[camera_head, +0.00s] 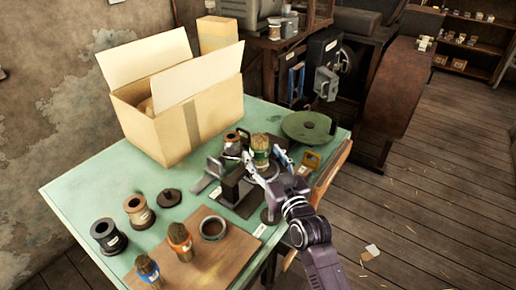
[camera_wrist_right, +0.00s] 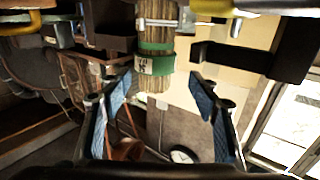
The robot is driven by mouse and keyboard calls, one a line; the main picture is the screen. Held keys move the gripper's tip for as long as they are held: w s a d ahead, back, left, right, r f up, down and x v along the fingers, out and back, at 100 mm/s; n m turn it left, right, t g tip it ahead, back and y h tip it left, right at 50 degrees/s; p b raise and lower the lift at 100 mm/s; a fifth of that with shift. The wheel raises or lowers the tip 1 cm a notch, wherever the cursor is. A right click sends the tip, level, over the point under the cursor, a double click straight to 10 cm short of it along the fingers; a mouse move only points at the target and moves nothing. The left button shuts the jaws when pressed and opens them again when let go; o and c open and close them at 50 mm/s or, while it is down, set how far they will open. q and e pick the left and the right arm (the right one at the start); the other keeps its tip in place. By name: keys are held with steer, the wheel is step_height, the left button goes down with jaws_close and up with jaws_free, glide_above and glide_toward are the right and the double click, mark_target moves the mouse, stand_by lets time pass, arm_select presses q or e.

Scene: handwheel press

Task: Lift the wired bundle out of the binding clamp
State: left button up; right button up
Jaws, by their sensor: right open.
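The wired bundle (camera_head: 261,150), tan sticks with a green band, stands upright in the dark binding clamp (camera_head: 232,188) near the table's right side. My right gripper (camera_head: 265,163) is open at the bundle, with a blue-padded finger on either side. In the right wrist view the bundle (camera_wrist_right: 155,62) shows its green label ahead of my open fingers (camera_wrist_right: 160,92), with a gap on both sides. Dark clamp parts (camera_wrist_right: 262,62) show beside it there. My fingers hide part of the clamp in the head view. My left gripper is not in view.
A large open cardboard box (camera_head: 178,118) stands behind on the green table (camera_head: 85,190). A green disc (camera_head: 309,126) lies right of the clamp. Spools (camera_head: 108,236) and two banded bundles (camera_head: 180,241) stand at the front left, near a dark ring (camera_head: 213,228) on a brown board.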

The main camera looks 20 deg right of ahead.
mark_target(263, 147)
steer(key=w, duration=0.1)
steer(key=w+r, duration=0.1)
steer(key=p, duration=0.1)
steer(key=shift+w+d+r, duration=0.15)
steer(key=shift+w+d, duration=0.1)
steer(key=shift+w, duration=0.15)
steer(key=shift+w+f, duration=0.25)
steer(key=shift+w, duration=1.1)
steer(key=c, duration=0.7)
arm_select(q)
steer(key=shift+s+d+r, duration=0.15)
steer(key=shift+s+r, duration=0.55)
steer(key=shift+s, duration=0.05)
arm_select(e)
steer(key=c, duration=0.4)
steer(key=shift+s+r, duration=0.1)
steer(key=shift+r, duration=0.05)
